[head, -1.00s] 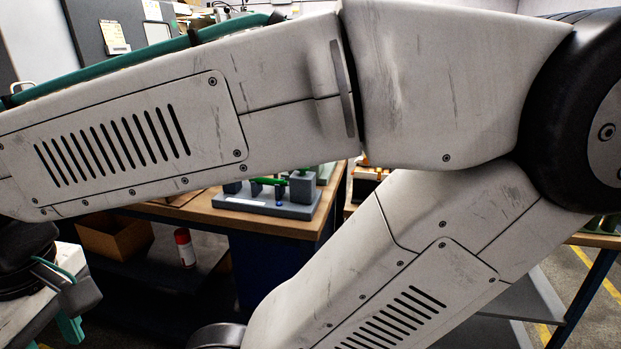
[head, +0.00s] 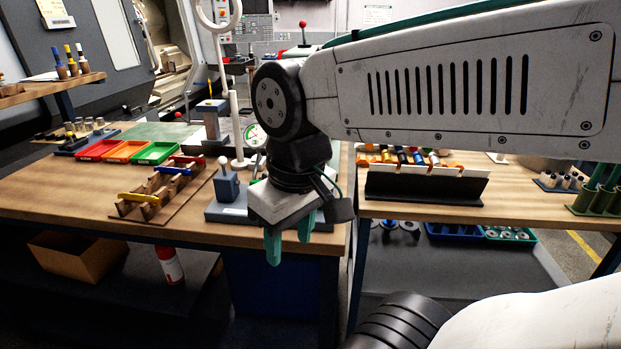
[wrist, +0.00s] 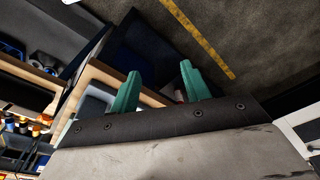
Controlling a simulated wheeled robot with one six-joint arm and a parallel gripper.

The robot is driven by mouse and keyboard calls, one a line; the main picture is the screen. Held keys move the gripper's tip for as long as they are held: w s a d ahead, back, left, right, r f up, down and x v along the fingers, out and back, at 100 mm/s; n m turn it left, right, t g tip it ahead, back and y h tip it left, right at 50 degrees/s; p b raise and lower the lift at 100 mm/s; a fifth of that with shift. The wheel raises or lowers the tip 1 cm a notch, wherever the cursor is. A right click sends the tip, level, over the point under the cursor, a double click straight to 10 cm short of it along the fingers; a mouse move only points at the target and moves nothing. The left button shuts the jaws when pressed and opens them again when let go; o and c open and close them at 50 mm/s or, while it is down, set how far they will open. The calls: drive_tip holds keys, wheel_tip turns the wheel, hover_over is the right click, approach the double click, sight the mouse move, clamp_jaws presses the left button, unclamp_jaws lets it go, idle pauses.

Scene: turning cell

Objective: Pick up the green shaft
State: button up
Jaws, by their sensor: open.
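My gripper (head: 289,240) hangs in front of the near edge of the wooden bench in the head view, its two green fingers pointing down. The fingers stand apart with nothing between them, and the wrist view also shows my gripper (wrist: 160,70) open and empty. A grey fixture (head: 229,213) with an upright grey block (head: 227,185) sits on the bench corner just behind my gripper. My wrist covers the middle of this fixture. I cannot make out the green shaft in either current view.
A wooden rack (head: 150,212) holds yellow, blue and red shafts to the left of the fixture. Red, orange and green (head: 155,153) trays lie behind it. A dial gauge (head: 255,135) stands behind my wrist. A second bench (head: 430,210) with a bottle-like row is at the right.

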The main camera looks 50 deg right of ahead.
drive_tip(key=w+d+n+t, duration=0.1)
drive_tip(key=w+d+n, duration=0.1)
drive_tip(key=w+d, duration=0.4)
drive_tip(key=w+d+f+n+t, duration=0.1)
drive_tip(key=w+d+n, duration=0.2)
drive_tip(key=w+d, duration=0.4)
drive_tip(key=w+d+f+n+t+y, duration=0.1)
drive_tip(key=w+d+n, duration=0.1)
drive_tip(key=w+d, duration=0.4)
drive_tip(key=shift+w+d+f, duration=0.15)
drive_tip(key=shift+w+d, duration=0.05)
drive_tip(key=shift+w, duration=0.6)
drive_tip(key=shift+w+d+f, duration=0.1)
drive_tip(key=shift+w+d, duration=0.1)
drive_tip(key=shift+w, duration=0.55)
drive_tip(key=x, duration=0.5)
drive_tip(key=shift+w+a+f, duration=0.1)
drive_tip(key=shift+w+a, duration=0.2)
drive_tip(key=shift+w, duration=0.15)
drive_tip(key=shift+w+f, duration=0.2)
drive_tip(key=shift+f, duration=0.3)
clamp_jaws()
